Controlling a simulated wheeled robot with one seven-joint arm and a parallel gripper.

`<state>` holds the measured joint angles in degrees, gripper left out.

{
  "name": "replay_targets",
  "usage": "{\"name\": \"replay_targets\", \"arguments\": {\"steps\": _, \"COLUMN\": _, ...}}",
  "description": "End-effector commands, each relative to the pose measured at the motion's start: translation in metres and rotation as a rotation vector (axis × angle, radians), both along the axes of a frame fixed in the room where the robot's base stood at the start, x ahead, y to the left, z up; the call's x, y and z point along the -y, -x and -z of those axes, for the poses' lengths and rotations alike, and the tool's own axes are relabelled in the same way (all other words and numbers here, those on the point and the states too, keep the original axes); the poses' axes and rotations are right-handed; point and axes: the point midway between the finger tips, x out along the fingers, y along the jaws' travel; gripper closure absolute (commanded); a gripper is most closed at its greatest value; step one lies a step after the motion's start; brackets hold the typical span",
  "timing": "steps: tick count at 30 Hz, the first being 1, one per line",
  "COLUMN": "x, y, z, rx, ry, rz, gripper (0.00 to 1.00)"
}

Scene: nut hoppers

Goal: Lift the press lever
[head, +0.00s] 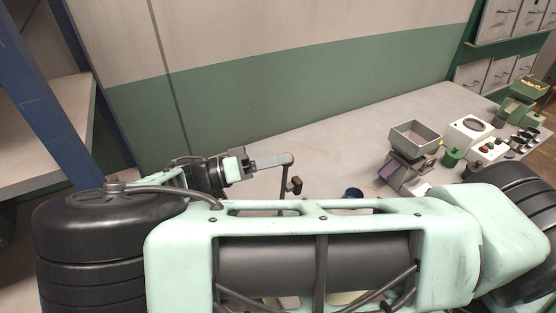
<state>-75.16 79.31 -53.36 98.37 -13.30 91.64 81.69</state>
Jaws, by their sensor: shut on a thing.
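My gripper (273,162) reaches to the right from the far end of my arm, above the grey bench. Its grey fingers are shut at the press lever, whose reddish end (291,158) shows at the fingertips. A thin dark rod runs down from there and passes behind my arm link. A small dark brown knob (296,183) stands just right of the rod; I cannot tell what it belongs to. The body of the press is mostly hidden behind my pale green arm link, which fills the foreground.
A grey hopper (414,139) stands on the bench (334,150) to the right. A blue cup (353,192) shows just behind my arm. A wall rises behind; a blue-posted shelf stands left.

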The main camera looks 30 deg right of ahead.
Motion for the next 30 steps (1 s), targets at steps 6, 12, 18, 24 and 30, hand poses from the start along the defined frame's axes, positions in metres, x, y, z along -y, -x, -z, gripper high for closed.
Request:
{"name": "replay_targets", "arguments": {"steps": 6, "x": -0.003, "y": 0.003, "z": 0.007, "rx": -0.006, "ry": -0.016, "rz": 0.000, "gripper": 0.51}}
{"name": "replay_targets", "arguments": {"steps": 12, "x": -0.002, "y": 0.002, "z": 0.005, "rx": -0.004, "ry": -0.012, "rz": 0.002, "gripper": 0.51}}
{"name": "replay_targets", "arguments": {"steps": 18, "x": -0.003, "y": 0.002, "z": -0.007, "rx": 0.000, "ry": -0.015, "rz": 0.002, "gripper": 0.51}}
{"name": "replay_targets", "arguments": {"steps": 24, "x": -0.002, "y": 0.003, "z": -0.044, "rx": -0.001, "ry": -0.016, "rz": 0.003, "gripper": 0.51}}
{"name": "replay_targets", "arguments": {"steps": 30, "x": -0.003, "y": 0.003, "z": -0.077, "rx": -0.002, "ry": -0.014, "rz": 0.001, "gripper": 0.51}}
